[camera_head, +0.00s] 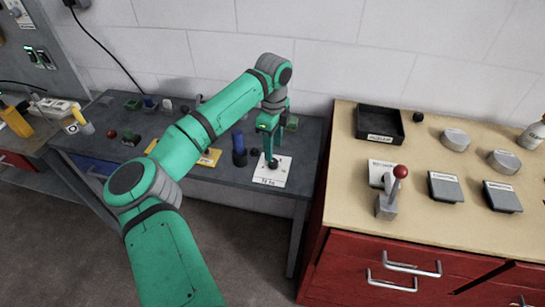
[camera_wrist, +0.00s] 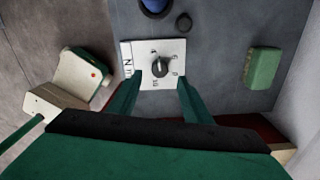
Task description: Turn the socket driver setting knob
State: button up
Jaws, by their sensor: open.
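The setting knob (camera_wrist: 160,67) is a small dark round knob with a light pointer line, at the middle of a white square plate (camera_wrist: 140,50) with printed marks. In the head view the plate (camera_head: 270,177) lies on the dark bench, with the knob (camera_head: 272,164) partly behind my fingers. My gripper (camera_wrist: 158,90) is open and points down at the plate. Its two green fingers stand on either side of the knob in the wrist view, apart from each other. Nothing is held. I cannot tell whether the fingertips touch the plate. My gripper also shows in the head view (camera_head: 269,150).
A blue cylinder (camera_head: 239,150) stands left of the plate, with a small black round piece (camera_wrist: 184,22) near it. A green block (camera_wrist: 262,68) lies on the bench. A wooden-topped red cabinet (camera_head: 430,150) with a red-ball lever (camera_head: 390,192) stands at right.

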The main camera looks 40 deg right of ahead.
aim_at(273, 161)
jog(key=shift+f, duration=3.05)
jog(key=c, duration=1.1)
